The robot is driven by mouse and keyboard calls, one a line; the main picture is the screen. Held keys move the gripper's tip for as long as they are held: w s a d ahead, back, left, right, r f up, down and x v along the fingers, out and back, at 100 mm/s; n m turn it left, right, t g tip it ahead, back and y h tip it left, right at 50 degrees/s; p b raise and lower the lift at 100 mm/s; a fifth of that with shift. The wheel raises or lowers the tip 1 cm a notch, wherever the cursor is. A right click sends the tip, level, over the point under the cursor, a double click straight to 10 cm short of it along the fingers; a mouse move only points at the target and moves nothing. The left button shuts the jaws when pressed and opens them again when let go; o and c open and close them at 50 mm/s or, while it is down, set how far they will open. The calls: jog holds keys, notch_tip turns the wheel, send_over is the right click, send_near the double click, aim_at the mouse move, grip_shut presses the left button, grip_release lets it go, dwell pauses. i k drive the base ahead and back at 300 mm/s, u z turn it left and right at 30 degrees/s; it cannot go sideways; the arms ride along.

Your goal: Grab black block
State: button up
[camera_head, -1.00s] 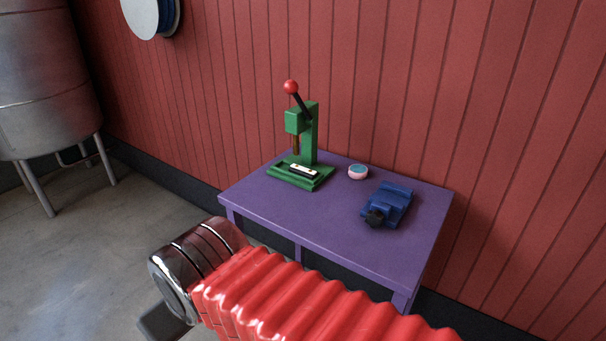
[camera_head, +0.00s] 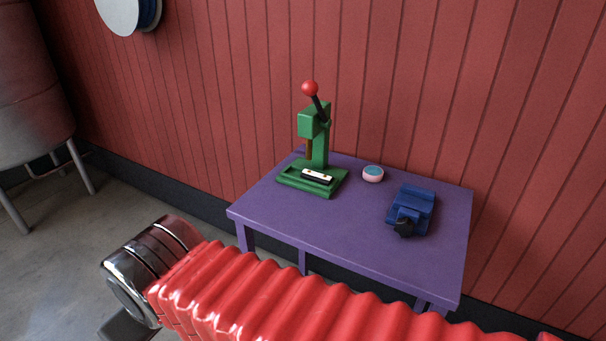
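A small block with black sides and a pale top (camera_head: 317,175) sits on the base of the green press (camera_head: 318,150). The press stands on the purple table (camera_head: 340,226) and has a raised lever with a red ball. My arm, with red bellows and a chrome joint, crosses the bottom of the view, in front of the table and well apart from the block. A dark grey piece shows below the chrome joint, but I cannot tell what it is. My gripper's fingers are not visible.
A blue vise (camera_head: 414,205) with a black knob (camera_head: 404,228) is at the table's right. A small pink and light-blue round container (camera_head: 373,174) stands between press and vise. The table's front is clear. A metal tank (camera_head: 35,110) stands left; a red panelled wall is behind.

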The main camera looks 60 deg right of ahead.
aim_at(314, 176)
jog(key=u, duration=0.05)
jog(key=i, duration=1.45)
jog(key=z, duration=0.4)
jog(key=i, duration=0.75)
jog(key=z, duration=0.65)
jog(key=i, duration=0.6)
jog(key=z, duration=0.85)
jog(key=i, duration=0.65)
jog(key=z, duration=0.35)
